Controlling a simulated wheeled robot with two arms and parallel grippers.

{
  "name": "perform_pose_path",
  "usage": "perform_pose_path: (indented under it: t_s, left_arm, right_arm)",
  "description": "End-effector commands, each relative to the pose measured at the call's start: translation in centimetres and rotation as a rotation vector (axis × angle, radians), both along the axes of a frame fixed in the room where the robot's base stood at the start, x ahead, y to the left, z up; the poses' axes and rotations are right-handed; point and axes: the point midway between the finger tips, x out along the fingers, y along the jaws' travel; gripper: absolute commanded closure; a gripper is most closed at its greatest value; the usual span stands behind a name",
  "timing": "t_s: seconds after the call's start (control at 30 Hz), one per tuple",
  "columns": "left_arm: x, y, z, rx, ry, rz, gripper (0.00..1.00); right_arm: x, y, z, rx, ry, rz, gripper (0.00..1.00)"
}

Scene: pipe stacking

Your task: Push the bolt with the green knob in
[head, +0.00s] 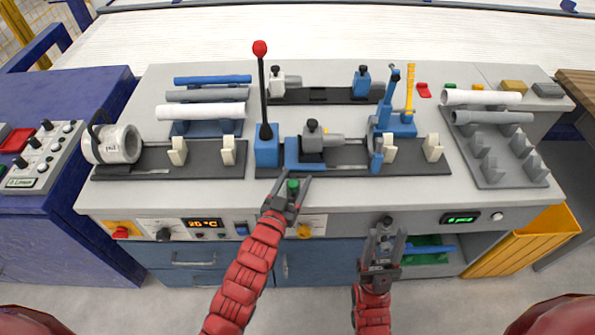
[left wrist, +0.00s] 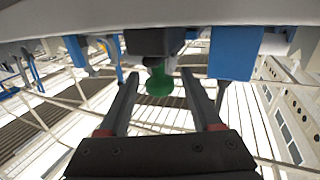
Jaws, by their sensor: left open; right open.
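The green knob (head: 293,184) of the bolt sits at the front edge of the bench, below the blue-and-dark fixture in the middle. In the left wrist view the green knob (left wrist: 159,82) stands out from a dark block (left wrist: 155,42). My left gripper (head: 291,187) is open, with one finger on each side of the knob. Gaps show between the knob and both fingers (left wrist: 160,88).
A tall lever with a red ball (head: 260,48) rises from a blue block (head: 266,152). Blue, grey and white pipes lie on a rack (head: 208,128) behind. A grey rack (head: 490,150) stands at right. An orange bin (head: 520,245) is below right.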

Motion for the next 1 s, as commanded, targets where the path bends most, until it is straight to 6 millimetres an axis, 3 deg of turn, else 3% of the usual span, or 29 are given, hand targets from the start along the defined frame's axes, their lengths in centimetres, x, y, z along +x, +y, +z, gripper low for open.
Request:
perform_pose_path:
  t_s: [0.2,0.53,0.87,0.9,1.0]
  left_arm:
    - [1.9,-0.7,0.1,0.000,-0.002,0.001,0.34]
    - [2.1,-0.8,0.0,0.000,-0.001,0.000,0.36]
    - [2.1,-0.8,0.0,0.000,-0.001,0.001,0.96]
    - [2.1,-0.8,0.0,0.000,-0.001,0.001,1.00]
    - [2.1,-0.8,0.0,0.000,-0.001,0.001,1.00]
  right_arm:
    - [0.0,0.0,0.4,0.000,0.000,0.000,0.51]
    - [0.0,0.0,0.4,0.000,0.000,0.000,0.51]
    - [0.0,0.0,0.4,0.000,0.000,0.000,0.51]
    - [0.0,0.0,0.4,0.000,0.000,0.000,0.51]
    - [0.0,0.0,0.4,0.000,0.000,0.000,0.51]
